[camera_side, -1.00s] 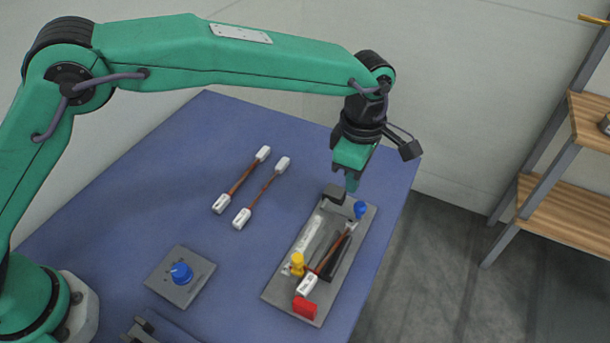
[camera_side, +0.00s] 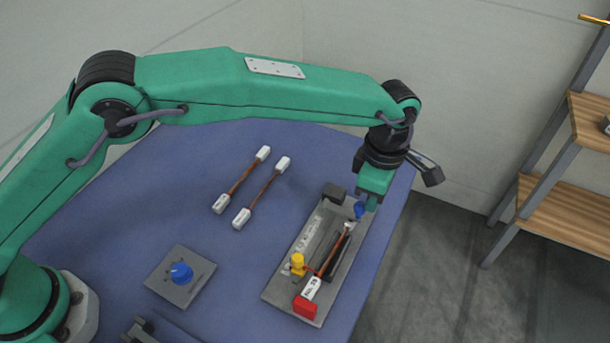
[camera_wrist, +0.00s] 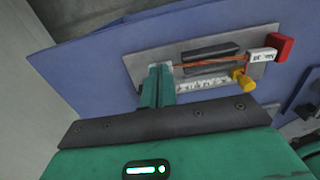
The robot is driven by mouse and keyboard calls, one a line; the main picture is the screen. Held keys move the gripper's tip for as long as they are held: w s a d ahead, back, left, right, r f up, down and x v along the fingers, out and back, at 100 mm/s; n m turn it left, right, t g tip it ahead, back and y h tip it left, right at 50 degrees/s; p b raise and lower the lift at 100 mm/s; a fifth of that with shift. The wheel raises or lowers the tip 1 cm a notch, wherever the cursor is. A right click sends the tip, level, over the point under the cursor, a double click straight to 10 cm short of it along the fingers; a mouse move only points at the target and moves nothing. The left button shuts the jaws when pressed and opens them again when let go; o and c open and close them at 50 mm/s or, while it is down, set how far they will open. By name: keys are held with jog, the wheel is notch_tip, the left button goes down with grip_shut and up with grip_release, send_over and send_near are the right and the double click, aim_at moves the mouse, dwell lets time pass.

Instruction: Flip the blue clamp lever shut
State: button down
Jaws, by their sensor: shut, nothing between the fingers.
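The blue clamp lever (camera_side: 359,210) is at the far end of the grey fixture plate (camera_side: 285,293), beside the fixture's dark block (camera_side: 335,193). My gripper (camera_side: 371,204) is shut and empty. Its tip is right against or just beside the lever on the right; I cannot tell whether they touch. A copper-coloured wire (camera_side: 331,250) with a white end block (camera_side: 312,289) lies along the plate.
A yellow part (camera_side: 298,262) and a red block (camera_side: 305,307) stand at the plate's near end. Two wires with white ends (camera_side: 242,179) (camera_side: 262,193) lie to the left on the blue table (camera_side: 180,217). A blue knob (camera_side: 181,273) sits on a grey square plate at the front.

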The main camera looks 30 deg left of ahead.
jog(key=shift+r, duration=0.1)
notch_tip(320, 180, up, 8)
dwell(0.8)
jog(key=s+a+r+m+t, duration=0.1)
jog(key=a+r+m, duration=0.25)
jog(key=a, duration=0.45)
jog(key=s+a+r+m+t+h, duration=0.1)
jog(key=a+r+m, duration=0.1)
jog(key=a+r, duration=0.45)
jog(key=s+a+r+m+t, duration=0.1)
jog(key=s+a+r+m, duration=0.15)
jog(key=a, duration=0.75)
jog(key=s+a+f+m+t, duration=0.2)
jog(key=s+a+f+m, duration=0.3)
jog(key=s+a+m, duration=0.5)
jog(key=s+a, duration=0.7)
jog(key=shift+s+a+t+y, duration=0.2)
jog(key=shift+s+t+y, duration=0.1)
jog(key=shift+t+y, duration=0.1)
